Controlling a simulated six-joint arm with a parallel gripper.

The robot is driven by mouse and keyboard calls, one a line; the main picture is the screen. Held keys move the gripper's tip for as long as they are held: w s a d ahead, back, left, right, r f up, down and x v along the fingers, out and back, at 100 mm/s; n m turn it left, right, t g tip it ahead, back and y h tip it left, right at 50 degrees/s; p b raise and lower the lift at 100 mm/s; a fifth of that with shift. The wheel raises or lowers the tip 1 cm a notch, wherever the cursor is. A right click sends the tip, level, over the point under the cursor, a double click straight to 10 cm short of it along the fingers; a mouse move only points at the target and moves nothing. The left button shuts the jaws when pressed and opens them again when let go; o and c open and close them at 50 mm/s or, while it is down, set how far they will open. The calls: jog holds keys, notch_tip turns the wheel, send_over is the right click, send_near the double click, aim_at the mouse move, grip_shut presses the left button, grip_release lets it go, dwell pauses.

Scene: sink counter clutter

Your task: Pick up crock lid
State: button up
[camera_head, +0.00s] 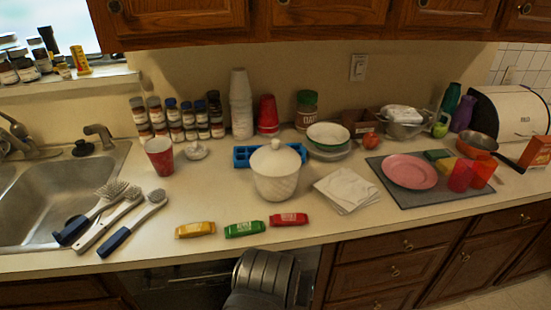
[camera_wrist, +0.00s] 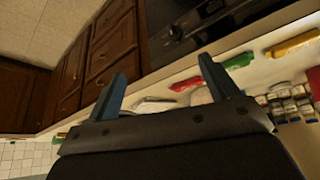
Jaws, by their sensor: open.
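The crock lid (camera_head: 275,158) is white and domed with a round knob. It sits on the white crock (camera_head: 276,187) near the middle of the counter in the head view. My gripper (camera_wrist: 162,67) shows in the wrist view as two blue fingers spread wide apart, with nothing between them. The wrist view is turned over and looks along the counter front. A pale rounded patch (camera_wrist: 201,96) beside the right finger may be the crock, but it is mostly hidden. I cannot make out the gripper in the head view.
Yellow (camera_head: 195,230), green (camera_head: 244,229) and red (camera_head: 289,219) packets lie in front of the crock. White napkins (camera_head: 346,188) lie close to its right, and a blue tray (camera_head: 242,156) is behind it. Brushes (camera_head: 122,214) lie left, beside the sink (camera_head: 50,200).

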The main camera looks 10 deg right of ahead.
jog(key=w+d+r+m+g, duration=0.2)
jog(key=w+d+r+m, duration=0.2)
jog(key=w+d+r, duration=0.35)
notch_tip(320, 180, up, 17)
jog(key=m+g+y, duration=0.2)
jog(key=m+g, duration=0.1)
jog(key=m, duration=0.9)
send_over(276, 139)
notch_tip(276, 139, down, 17)
jog(key=shift+a+f, duration=0.1)
jog(key=shift+f, duration=0.05)
